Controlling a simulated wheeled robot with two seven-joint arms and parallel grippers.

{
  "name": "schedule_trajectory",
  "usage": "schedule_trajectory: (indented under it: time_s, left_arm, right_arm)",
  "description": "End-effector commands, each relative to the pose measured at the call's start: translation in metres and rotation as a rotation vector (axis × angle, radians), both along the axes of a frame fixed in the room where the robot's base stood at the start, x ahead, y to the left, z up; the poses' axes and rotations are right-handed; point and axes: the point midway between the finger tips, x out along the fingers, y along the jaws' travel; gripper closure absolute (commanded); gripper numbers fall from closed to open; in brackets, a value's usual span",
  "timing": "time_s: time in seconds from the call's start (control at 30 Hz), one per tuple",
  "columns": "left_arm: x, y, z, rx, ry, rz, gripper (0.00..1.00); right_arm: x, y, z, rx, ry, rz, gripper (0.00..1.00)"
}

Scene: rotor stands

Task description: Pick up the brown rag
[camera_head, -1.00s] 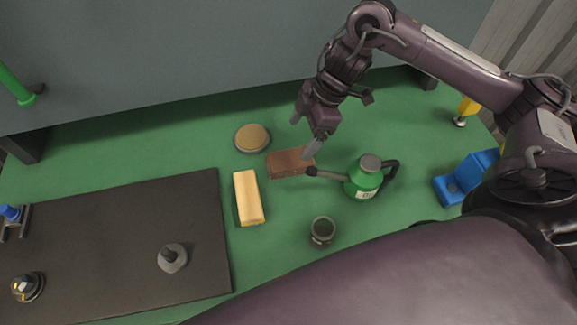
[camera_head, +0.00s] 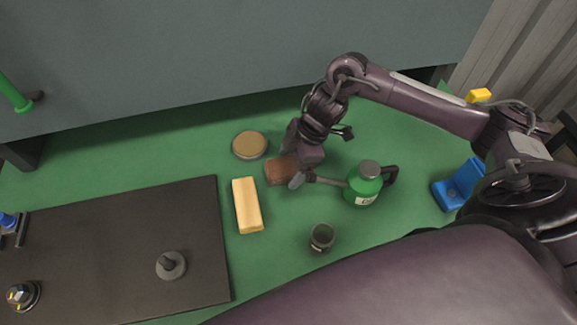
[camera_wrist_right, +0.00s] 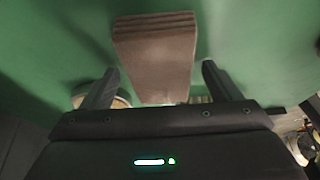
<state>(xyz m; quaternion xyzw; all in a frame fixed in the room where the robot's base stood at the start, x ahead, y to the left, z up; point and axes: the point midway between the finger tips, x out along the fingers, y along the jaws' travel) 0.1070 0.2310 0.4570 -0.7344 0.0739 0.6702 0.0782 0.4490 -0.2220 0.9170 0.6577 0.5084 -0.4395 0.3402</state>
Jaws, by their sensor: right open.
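The brown rag (camera_head: 279,172) is a small folded block lying on the green surface, left of the green oil can. It also shows in the right wrist view (camera_wrist_right: 155,55), with its layered edge at the top and its near end between the fingers. My right gripper (camera_head: 291,168) is low over the rag's right part and hides some of it. In the right wrist view the gripper (camera_wrist_right: 158,80) is open, with one finger on each side of the rag and green showing between. My left gripper is not in view.
The green oil can (camera_head: 364,184) stands right of the rag, its spout close to my right gripper. A yellow block (camera_head: 247,205) and a round tin (camera_head: 249,145) lie to the left. A dark cup (camera_head: 321,238) stands below. A dark mat (camera_head: 110,250) covers the lower left.

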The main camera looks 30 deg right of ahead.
Motion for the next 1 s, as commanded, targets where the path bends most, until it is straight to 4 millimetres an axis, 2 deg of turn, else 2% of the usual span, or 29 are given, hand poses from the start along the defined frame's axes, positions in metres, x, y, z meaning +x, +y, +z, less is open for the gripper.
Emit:
schedule_trajectory:
  time_s: [0.07,0.4,0.77,0.87,1.0]
  left_arm:
    - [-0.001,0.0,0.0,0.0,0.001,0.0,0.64]
    - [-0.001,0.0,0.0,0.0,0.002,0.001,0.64]
    - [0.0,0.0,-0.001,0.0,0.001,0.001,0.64]
    - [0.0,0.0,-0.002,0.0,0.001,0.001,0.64]
    - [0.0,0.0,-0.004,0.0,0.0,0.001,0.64]
  right_arm:
    - [0.0,0.0,0.0,0.0,0.0,0.0,0.19]
    - [0.0,0.0,0.0,0.0,0.0,0.0,0.64]
    - [0.0,0.0,0.005,0.0,-0.001,0.002,0.65]
    - [0.001,0.0,0.014,0.0,-0.002,0.002,0.65]
    - [0.001,0.0,0.037,0.0,-0.005,0.002,0.65]
